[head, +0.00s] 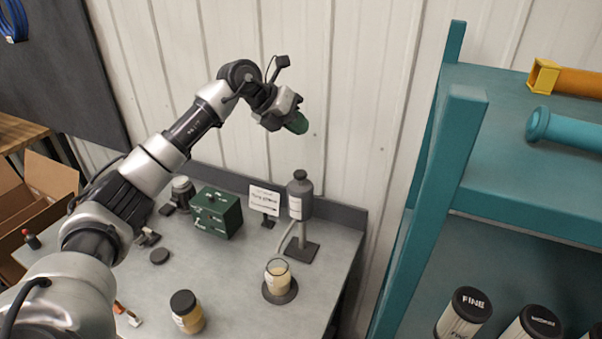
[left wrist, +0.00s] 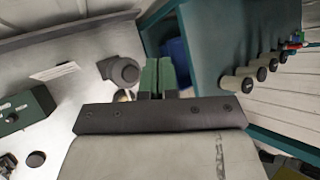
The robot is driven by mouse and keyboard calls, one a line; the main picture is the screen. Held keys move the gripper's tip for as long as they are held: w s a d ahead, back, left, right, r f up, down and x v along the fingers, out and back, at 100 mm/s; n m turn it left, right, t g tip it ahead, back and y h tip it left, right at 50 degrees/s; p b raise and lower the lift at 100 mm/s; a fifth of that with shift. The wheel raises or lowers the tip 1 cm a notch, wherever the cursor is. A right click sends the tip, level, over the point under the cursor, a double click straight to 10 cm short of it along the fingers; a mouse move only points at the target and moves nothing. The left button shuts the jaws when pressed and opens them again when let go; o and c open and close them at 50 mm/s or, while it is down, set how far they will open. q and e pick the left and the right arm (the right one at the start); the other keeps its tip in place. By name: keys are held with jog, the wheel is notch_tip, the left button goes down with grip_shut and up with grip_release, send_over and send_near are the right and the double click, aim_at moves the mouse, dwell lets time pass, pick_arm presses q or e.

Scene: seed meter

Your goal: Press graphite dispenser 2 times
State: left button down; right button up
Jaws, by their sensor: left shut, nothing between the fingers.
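The graphite dispenser (head: 300,195) is a grey bottle with a dark top cap and a pale label, held on a stand at the back right of the bench. In the left wrist view its dark top (left wrist: 120,70) shows just left of my fingers. My left gripper (head: 298,123) is above the dispenser, clear of it, with its green fingertips together and nothing between them. They also show shut in the left wrist view (left wrist: 160,76). A glass jar (head: 277,276) with pale contents stands on a dark round pad in front of the stand. My right gripper is not in view.
A white sign card (head: 265,200) and a green box (head: 216,212) stand left of the dispenser. A dark-lidded jar (head: 187,312) is at the bench front. A teal shelf (head: 427,200) rises to the right, with dark-capped canisters (head: 463,315) low on it.

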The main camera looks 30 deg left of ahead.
pick_arm(q)
jog(key=b, duration=0.5)
send_over(298, 171)
notch_tip(298, 171, down, 7)
jog(key=shift+f, duration=0.65)
jog(key=shift+f+b, duration=0.1)
jog(key=shift+b, duration=0.2)
dwell(0.9)
jog(key=shift+f, duration=0.3)
jog(key=shift+f+b, duration=0.65)
jog(key=shift+f, duration=0.4)
dwell(0.8)
jog(key=shift+r, duration=0.1)
jog(key=shift+w+r+p, duration=0.1)
jog(key=shift+r+p, duration=0.9)
jog(key=shift+r, duration=0.25)
jog(key=shift+r, duration=0.15)
